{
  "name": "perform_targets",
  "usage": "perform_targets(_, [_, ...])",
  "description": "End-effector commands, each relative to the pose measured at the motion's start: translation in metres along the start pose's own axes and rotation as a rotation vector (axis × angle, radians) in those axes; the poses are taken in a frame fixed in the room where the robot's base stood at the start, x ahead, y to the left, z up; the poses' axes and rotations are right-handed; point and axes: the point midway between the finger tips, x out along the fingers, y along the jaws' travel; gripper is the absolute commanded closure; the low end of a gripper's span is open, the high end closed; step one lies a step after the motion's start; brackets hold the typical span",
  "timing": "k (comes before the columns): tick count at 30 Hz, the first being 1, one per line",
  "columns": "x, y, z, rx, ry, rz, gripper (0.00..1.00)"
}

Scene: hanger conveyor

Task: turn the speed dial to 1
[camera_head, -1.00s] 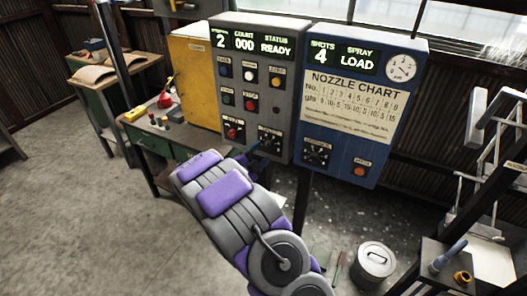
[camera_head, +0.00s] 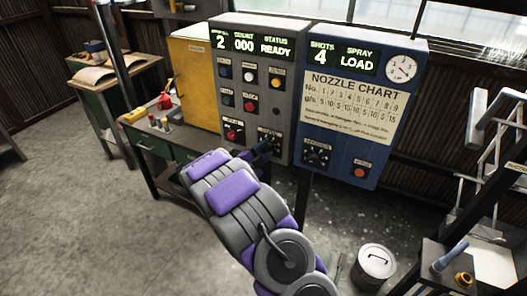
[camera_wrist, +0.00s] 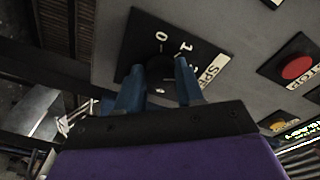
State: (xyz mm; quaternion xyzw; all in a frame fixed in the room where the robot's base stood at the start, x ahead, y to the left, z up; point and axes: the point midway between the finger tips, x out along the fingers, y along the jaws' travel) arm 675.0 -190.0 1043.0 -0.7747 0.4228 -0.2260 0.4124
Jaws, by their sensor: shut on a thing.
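The speed dial is a dark knob (camera_wrist: 160,69) on a black plate with white 0 and 1 marks and a partly visible label in the wrist view. In the head view, its black plate (camera_head: 270,133) is low on the grey control box, partly covered by my gripper (camera_head: 263,149). In the wrist view, my gripper's blue fingers (camera_wrist: 159,84) stand on either side of the knob, shut on it. The knob's pointer is hard to make out. The grey box's display (camera_head: 251,43) reads 2, COUNT 000, STATUS READY.
A red button (camera_wrist: 297,67) is right of the dial in the wrist view. A blue box (camera_head: 400,150) with a nozzle chart, another dial (camera_head: 317,154) and an orange button (camera_head: 360,172) stands to the right. A lidded can (camera_head: 375,266) is on the floor.

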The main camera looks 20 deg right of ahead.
Motion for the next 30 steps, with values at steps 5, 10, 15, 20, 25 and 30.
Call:
perform_targets(5, [-0.0001, 0.0014, 0.0001, -0.001, 0.0, 0.003, 0.88])
perform_targets(10, [-0.0001, 0.0016, 0.0, -0.004, 0.0, 0.003, 0.94])
perform_targets(15, [0.0, 0.0012, -0.0009, -0.037, 0.003, 0.002, 0.94])
perform_targets(20, [-0.0007, 0.0004, -0.0008, -0.115, 0.004, -0.003, 0.94])
perform_targets(25, [-0.0007, 0.0014, -0.001, -0.245, 0.009, -0.011, 0.94])
perform_targets(30, [-0.0006, 0.0018, -0.0015, -0.391, 0.017, -0.022, 0.94])
